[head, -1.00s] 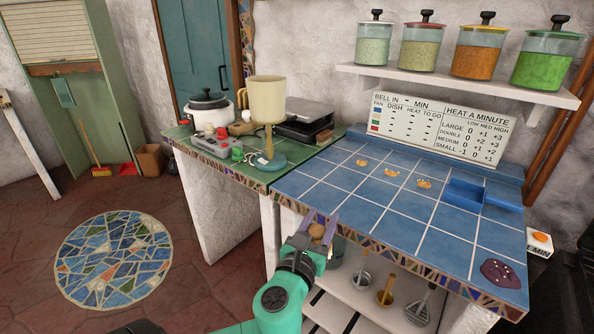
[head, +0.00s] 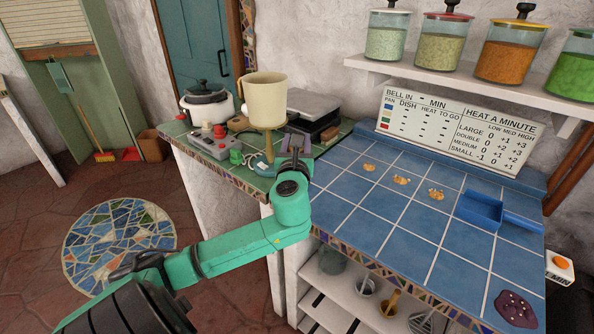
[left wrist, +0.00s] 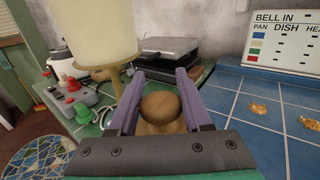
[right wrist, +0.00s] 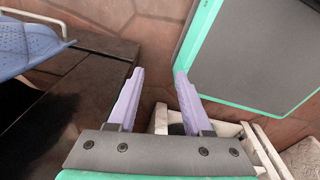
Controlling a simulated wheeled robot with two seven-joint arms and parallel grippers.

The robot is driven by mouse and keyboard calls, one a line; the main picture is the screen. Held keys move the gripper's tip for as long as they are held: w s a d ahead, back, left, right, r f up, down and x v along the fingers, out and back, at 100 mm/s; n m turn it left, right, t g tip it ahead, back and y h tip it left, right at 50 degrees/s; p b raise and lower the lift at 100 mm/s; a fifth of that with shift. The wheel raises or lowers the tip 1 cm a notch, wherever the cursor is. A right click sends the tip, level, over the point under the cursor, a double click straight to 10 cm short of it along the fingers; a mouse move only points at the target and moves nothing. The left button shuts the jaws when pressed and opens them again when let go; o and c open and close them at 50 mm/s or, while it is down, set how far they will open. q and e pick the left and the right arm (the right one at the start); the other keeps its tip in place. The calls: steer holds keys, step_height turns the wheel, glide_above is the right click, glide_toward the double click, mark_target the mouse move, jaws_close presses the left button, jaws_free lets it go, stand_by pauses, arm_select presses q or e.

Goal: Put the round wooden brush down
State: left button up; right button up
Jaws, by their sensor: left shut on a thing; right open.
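My left gripper (head: 295,142) is shut on the round wooden brush (left wrist: 160,108), whose round brown knob shows between the purple fingers in the left wrist view. In the head view the gripper and wrist hide the brush. The gripper is over the right part of the green tiled counter (head: 255,184), near the blue counter (head: 385,215), and just right of the cream cup on its stand (head: 265,98). I cannot tell whether the brush touches a surface. My right gripper (right wrist: 158,78) is open and empty over the floor; it is outside the head view.
A grey hot plate (head: 312,107) stands behind my left gripper. A control box with knobs (head: 213,143) and a pot (head: 206,100) are to the left. The blue counter holds several tan crumb piles, a blue tray (head: 478,211) and a purple blob (head: 519,308); its middle is clear.

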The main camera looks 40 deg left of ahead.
arm_select(q)
step_height(320, 180, down, 7)
steer(key=shift+r+b, duration=0.2)
steer(key=shift+b, duration=0.2)
steer(key=shift+f, duration=0.35)
steer(key=o, duration=1.2)
steer(key=b+v, duration=0.1)
steer(key=v, duration=1.1)
steer(key=shift+d+r, duration=0.1)
steer(key=shift+r, duration=0.05)
